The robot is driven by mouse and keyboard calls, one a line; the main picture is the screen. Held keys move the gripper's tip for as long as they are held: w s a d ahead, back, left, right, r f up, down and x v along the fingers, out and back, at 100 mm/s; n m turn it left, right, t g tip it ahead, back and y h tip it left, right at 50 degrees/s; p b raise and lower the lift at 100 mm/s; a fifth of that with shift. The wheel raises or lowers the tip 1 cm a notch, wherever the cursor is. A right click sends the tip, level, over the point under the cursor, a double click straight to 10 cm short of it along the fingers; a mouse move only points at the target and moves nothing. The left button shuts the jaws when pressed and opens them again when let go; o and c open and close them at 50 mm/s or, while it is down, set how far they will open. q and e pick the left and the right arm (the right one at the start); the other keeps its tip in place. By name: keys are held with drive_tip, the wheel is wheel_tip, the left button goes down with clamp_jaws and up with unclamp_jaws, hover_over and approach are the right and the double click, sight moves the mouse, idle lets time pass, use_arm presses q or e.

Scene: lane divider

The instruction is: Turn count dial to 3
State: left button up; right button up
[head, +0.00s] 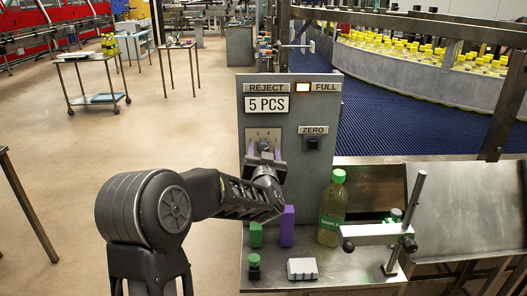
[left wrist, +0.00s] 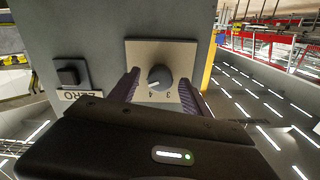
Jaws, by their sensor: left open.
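The count dial (left wrist: 160,78) is a grey round knob on a pale square plate (left wrist: 187,54) on the grey control panel. In the left wrist view the plate appears turned over, with 4 and 3 along its lower edge. The knob's white mark points down-left, near the 4. My left gripper (left wrist: 158,84) is open, with one purple-grey finger on each side of the knob; I cannot tell whether they touch it. In the head view my left gripper (head: 265,158) is in front of the dial plate (head: 263,136) and partly hides it. My right gripper is not in view.
The panel has a "5 PCS" sign (head: 267,105), a lit lamp (head: 302,87) and a black ZERO button (head: 313,143). Open floor lies left.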

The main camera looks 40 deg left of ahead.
use_arm(q)
drive_tip(key=shift+c, duration=0.4)
clamp_jaws()
drive_tip(key=shift+f+n+b, duration=0.2)
drive_tip(key=shift+n+b, duration=0.6)
drive_tip(key=shift+b, duration=0.4)
drive_tip(key=shift+r+n+b, duration=0.1)
drive_tip(key=shift+n+b, duration=6.8)
drive_tip(key=shift+n, duration=1.2)
